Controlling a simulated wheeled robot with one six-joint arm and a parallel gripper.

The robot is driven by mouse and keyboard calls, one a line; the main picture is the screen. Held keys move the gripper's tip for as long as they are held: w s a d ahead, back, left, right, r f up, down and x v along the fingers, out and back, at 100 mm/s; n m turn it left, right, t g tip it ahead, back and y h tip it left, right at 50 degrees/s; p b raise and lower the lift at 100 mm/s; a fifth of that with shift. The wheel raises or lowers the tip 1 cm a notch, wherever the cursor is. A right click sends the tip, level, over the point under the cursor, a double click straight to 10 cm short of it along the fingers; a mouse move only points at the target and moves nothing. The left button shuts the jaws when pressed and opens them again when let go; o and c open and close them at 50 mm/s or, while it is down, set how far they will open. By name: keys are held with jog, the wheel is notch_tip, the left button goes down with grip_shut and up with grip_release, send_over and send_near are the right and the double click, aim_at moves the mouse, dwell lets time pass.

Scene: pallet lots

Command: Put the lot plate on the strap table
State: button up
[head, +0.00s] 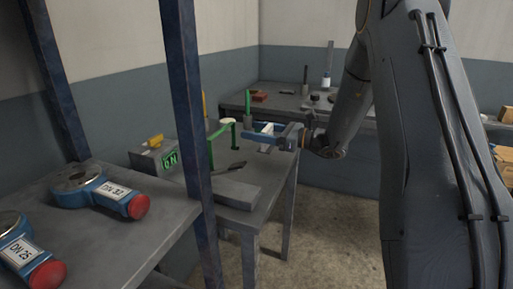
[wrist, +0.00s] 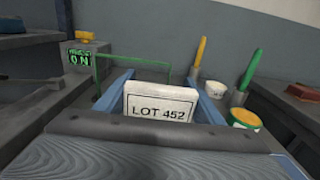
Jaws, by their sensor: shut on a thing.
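The lot plate (wrist: 160,103), white and marked "LOT 452", stands between the two blue fingers of my gripper (head: 259,133) in the wrist view. My gripper is shut on it. In the head view only a small white part of the plate (head: 266,148) shows by the fingers. My gripper is above the right side of a grey table (head: 262,183), beside a green frame (head: 211,152). The frame also shows behind the plate in the wrist view (wrist: 133,60). I cannot tell for sure which table is the strap table.
On the grey table are a box with a green "ON" display (head: 170,159), a dark tool (head: 230,167) and a grey block (head: 229,193). Another bench (head: 345,112) stands at the back.

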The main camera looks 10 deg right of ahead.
jog(key=shift+f, duration=2.2)
jog(key=shift+f, duration=0.1)
jog(key=o, duration=1.1)
jog(key=v, duration=1.1)
jog(key=shift+s+d, duration=0.15)
jog(key=shift+d, duration=0.05)
jog(key=shift+s+d, duration=0.15)
